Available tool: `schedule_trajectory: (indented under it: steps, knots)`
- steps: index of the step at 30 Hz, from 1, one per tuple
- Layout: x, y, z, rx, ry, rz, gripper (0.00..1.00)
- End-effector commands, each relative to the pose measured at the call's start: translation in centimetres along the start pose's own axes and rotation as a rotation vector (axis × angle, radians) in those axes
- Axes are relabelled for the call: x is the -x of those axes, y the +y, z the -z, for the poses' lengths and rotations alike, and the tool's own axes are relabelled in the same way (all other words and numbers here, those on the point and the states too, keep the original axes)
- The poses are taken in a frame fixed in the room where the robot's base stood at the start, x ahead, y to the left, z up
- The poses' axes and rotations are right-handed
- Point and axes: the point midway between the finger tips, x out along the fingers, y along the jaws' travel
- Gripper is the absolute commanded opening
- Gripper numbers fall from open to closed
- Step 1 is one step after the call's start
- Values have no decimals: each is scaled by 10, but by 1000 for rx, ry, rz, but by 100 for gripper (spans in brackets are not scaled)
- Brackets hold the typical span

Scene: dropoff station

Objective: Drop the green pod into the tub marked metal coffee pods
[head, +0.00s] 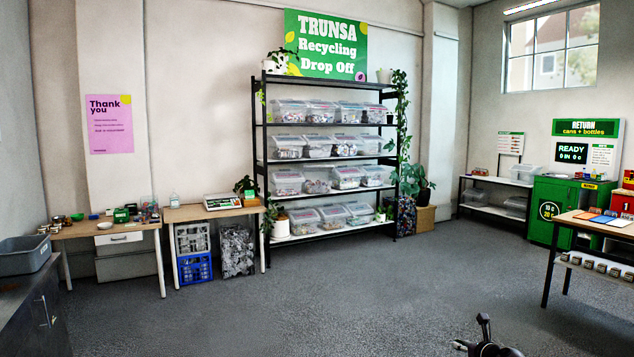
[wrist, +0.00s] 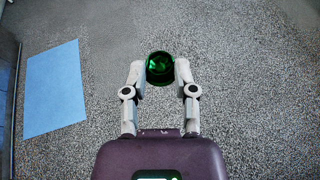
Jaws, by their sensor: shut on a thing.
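In the wrist view my gripper (wrist: 160,75) is shut on the green pod (wrist: 160,68), a small round dark green piece held between the two fingertips. Grey floor lies below it. In the head view only a dark part of my arm shows at the bottom right, and the pod is not visible there. Many clear lidded tubs stand on the black shelf rack (head: 328,240) at the back wall. Their labels are too small to read, so I cannot tell which one is marked metal coffee pods.
A wooden desk (head: 75,231) with small items stands at left, beside a grey bin (head: 25,262) on a dark cabinet. A green return machine (head: 545,205) and a table (head: 590,226) stand at right. A blue sheet (wrist: 54,88) shows in the wrist view. The middle floor is clear.

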Motion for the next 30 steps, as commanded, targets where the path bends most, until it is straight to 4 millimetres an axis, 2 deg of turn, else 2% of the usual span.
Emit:
schedule_trajectory:
  steps: [8,13,30]
  knots:
    - [0,0,-1,0,0,0,25]
    - [4,1,-10,0,0,0,25]
    - [30,5,-74,1,0,-1,25]
